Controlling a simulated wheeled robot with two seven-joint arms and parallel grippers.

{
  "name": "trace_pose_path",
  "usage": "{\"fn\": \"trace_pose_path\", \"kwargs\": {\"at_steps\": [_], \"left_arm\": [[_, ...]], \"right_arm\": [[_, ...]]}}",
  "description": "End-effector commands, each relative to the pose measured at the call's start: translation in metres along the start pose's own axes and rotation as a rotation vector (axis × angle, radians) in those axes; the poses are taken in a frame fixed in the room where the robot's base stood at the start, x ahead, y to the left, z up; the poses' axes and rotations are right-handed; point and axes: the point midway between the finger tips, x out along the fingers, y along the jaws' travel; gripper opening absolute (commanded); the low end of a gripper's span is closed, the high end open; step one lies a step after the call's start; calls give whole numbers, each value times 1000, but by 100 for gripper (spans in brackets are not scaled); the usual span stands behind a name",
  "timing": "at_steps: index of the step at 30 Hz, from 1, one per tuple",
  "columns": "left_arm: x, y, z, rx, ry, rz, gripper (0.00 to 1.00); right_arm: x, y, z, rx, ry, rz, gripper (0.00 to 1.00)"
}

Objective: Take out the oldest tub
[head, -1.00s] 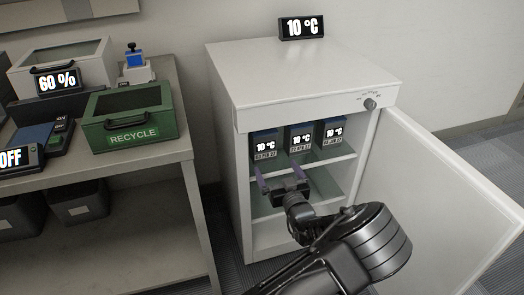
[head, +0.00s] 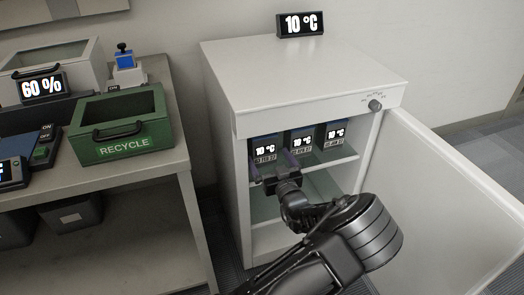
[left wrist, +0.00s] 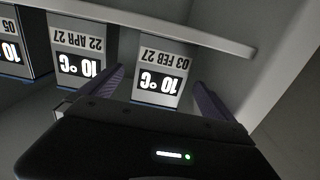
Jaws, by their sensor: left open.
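Three tubs stand in a row on the top shelf of the open white cabinet (head: 300,70), each with a 10 °C display and a date label. The left tub (head: 265,146) reads 03 FEB 27, the middle tub (head: 301,141) 22 APR 27; the right tub (head: 336,134) seems to read 05 JAN 27. My left gripper (head: 274,168) is open and empty at the shelf front, by the left tub. In the upside-down left wrist view, the 03 FEB 27 tub (left wrist: 160,68) lies ahead between my fingertips (left wrist: 163,90). My right gripper is out of view.
The cabinet door (head: 440,200) stands open to the right. A temperature display (head: 300,23) sits on top.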

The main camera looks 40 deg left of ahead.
Motion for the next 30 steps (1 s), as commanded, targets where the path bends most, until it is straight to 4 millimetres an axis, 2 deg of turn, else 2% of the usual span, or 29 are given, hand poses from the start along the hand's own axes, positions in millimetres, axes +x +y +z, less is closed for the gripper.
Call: {"fn": "trace_pose_path", "kwargs": {"at_steps": [3,14,24,30], "left_arm": [[11,0,1,1,-1,0,100],[16,-1,1,1,-1,0,100],[59,-2,-2,1,0,-1,100],[65,-2,-3,2,-2,0,100]], "right_arm": [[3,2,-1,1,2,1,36],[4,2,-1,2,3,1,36],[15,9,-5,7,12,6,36],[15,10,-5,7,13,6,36]]}}
